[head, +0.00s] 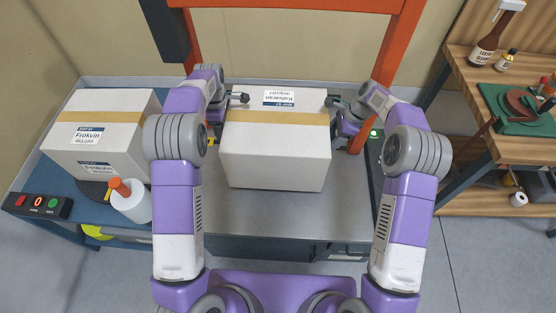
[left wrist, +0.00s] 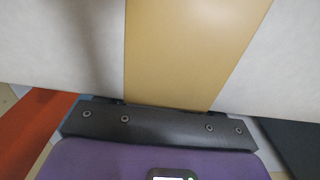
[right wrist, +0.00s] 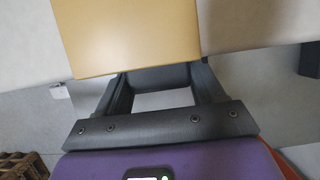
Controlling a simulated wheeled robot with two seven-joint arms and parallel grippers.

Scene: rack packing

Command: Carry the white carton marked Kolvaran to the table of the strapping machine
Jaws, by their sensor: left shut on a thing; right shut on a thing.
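The white carton marked Kolvaran (head: 275,155), with a tan tape band and a label on top, is over the grey table of the strapping machine (head: 275,222), upright and level, by the orange arch (head: 386,60). I cannot tell whether its underside touches the table. My left gripper (head: 240,98) is at the carton's left side and my right gripper (head: 334,103) at its right side, both shut on it. The carton's side and tape fill the upper left wrist view (left wrist: 185,50). Tape and wall also show in the right wrist view (right wrist: 130,35), above the fingers.
A white carton marked Frokvin (head: 100,125) stands on the blue bench at left, with a white bottle with an orange cap (head: 130,202) and a button box (head: 38,205) in front. A wooden shelf (head: 480,130) with bottles and a green mat stands at right.

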